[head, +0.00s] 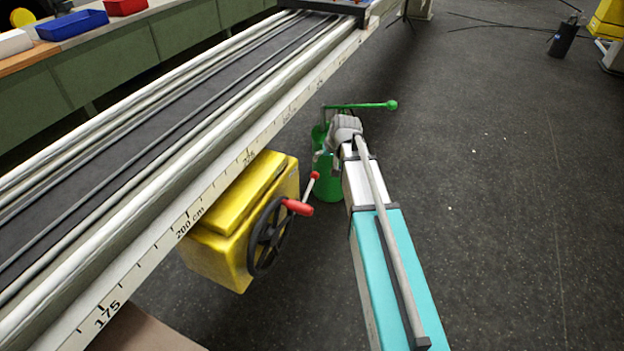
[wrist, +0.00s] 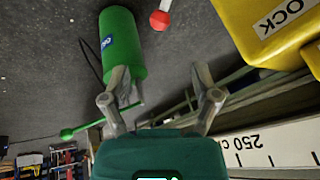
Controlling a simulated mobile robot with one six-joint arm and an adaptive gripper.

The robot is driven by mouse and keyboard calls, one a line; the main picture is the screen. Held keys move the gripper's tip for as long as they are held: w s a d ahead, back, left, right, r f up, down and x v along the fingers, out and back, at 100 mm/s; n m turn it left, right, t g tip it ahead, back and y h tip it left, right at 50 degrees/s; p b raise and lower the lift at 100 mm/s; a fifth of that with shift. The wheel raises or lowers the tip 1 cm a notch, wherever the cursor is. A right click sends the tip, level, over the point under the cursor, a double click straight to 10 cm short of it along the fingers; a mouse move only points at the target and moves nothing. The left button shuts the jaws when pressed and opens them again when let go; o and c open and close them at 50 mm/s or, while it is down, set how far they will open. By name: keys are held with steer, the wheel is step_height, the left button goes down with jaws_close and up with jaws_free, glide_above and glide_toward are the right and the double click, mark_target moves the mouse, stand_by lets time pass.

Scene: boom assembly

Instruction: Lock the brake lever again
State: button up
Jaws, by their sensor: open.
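The brake lever is a thin rod with a red ball knob (head: 314,175) on the side of the yellow housing (head: 225,235), just above the handwheel. In the wrist view its red knob (wrist: 160,20) is at the top centre, beyond the open fingers and touching neither. My gripper (wrist: 160,78) is open and empty, its two fingers spread apart. In the head view my gripper (head: 328,150) is behind and to the right of the knob, its fingers partly hidden. The yellow housing (wrist: 262,32) shows a label, cut off, reading "OCK".
A black handwheel (head: 269,237) with a red crank handle (head: 297,207) sits on the housing. A green cylinder (wrist: 122,42) and a green rod with a ball (head: 391,104) are close to my gripper. The long scaled rail (head: 250,158) runs alongside.

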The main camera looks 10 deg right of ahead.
mark_target(314, 175)
steer(key=shift+f, duration=0.2)
steer(key=b+x, duration=1.2)
steer(key=x, duration=0.1)
steer(key=shift+f, duration=0.2)
stand_by(0.6)
jaws_close()
steer(key=shift+a, duration=0.4)
steer(key=shift+d, duration=0.1)
